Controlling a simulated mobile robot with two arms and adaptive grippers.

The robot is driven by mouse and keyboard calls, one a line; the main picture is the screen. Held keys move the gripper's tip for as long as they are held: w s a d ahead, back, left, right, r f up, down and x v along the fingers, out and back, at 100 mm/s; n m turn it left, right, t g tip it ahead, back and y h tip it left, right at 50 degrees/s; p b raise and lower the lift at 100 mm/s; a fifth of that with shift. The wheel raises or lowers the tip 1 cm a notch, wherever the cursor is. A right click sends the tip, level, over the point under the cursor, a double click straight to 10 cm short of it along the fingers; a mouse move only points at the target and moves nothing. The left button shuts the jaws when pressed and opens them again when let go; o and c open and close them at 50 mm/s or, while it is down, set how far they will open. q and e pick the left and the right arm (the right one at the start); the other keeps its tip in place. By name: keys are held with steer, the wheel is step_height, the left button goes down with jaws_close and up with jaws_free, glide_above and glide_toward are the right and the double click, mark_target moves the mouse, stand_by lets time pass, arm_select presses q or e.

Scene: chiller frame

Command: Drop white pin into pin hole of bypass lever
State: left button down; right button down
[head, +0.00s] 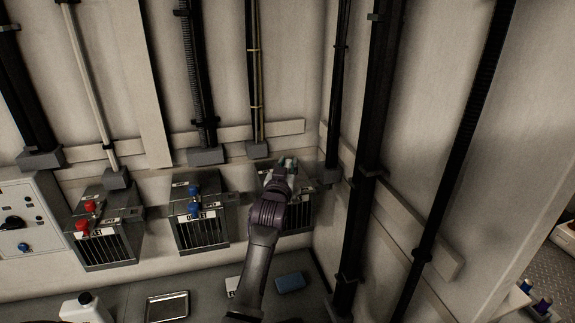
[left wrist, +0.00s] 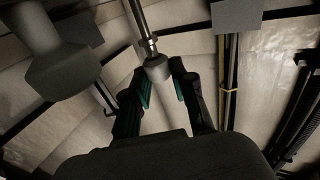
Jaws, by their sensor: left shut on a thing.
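My left gripper (head: 288,163) is over the top of the rightmost dark box, close to the back wall. In the left wrist view my left gripper (left wrist: 162,88) has its two green-padded fingers on either side of the pale rounded head of a metal rod, which looks like the white pin (left wrist: 157,68). It is shut on this head, and the shiny shaft runs toward the top edge of that view. In the head view the pin cannot be made out. The bypass lever and its hole cannot be told apart there. My right gripper is not in view.
A box with blue knobs (head: 203,230) and a box with red knobs (head: 105,240) stand to the left. Dark vertical pipes (head: 362,150) line the right corner. A tray (head: 167,307) and a blue item (head: 290,283) lie on the surface below.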

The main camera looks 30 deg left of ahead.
arm_select(q)
steer(key=shift+f+b, duration=1)
steer(key=shift+f, duration=0.65)
steer(key=c, duration=0.9)
jaws_free()
steer(key=shift+s, duration=0.1)
steer(key=shift+o, duration=0.2)
steer(key=shift+f, duration=0.1)
steer(key=v, duration=1.2)
steer(key=shift+r, duration=0.25)
steer(key=shift+a, duration=0.1)
